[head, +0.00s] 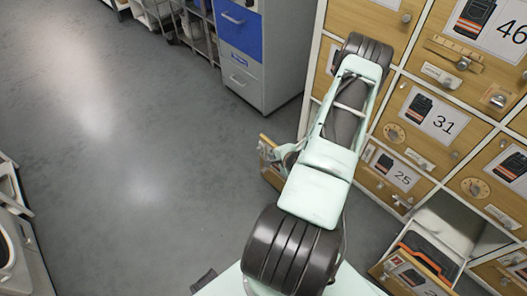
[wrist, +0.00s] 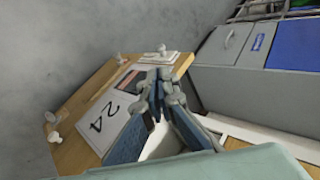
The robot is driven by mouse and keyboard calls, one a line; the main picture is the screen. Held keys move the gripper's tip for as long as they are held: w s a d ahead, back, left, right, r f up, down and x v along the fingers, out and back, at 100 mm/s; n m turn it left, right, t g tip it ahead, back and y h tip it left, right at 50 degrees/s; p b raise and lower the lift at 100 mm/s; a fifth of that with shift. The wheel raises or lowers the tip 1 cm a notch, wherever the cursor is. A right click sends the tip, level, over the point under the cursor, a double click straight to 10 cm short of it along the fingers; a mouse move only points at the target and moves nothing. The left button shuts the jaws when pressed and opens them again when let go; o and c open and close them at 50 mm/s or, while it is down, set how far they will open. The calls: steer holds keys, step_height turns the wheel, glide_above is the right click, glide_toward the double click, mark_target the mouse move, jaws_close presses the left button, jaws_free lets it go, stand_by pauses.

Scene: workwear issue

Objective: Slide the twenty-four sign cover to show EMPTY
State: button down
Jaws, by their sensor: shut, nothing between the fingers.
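The wooden door marked 24 (wrist: 85,150) fills the left and middle of the wrist view, with its number card (wrist: 103,122) and a dark garment picture. A small pale sign plate (wrist: 172,57) with a knob (wrist: 162,49) is at the door's far edge; its wording is too small to read. My gripper (wrist: 158,82) is shut and empty, its tips just below the sign in the picture; I cannot tell whether they touch it. In the head view the door (head: 266,147) stands out from the lockers, and my arm hides most of the gripper and the sign.
Wooden lockers, including number 31 (head: 446,124) and number 25 (head: 405,180), stand at the right. An open drawer (head: 409,275) sticks out at lower right. A grey cabinet with a blue drawer (head: 240,27) is behind.

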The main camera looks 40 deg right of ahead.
mark_target(259, 151)
steer(key=b+x, duration=0.4)
steer(key=x, duration=0.8)
steer(key=shift+w+f, duration=0.25)
steer(key=shift+f, duration=0.1)
steer(key=shift+w+f, duration=0.35)
steer(key=shift+w, duration=0.15)
steer(key=shift+d, duration=0.1)
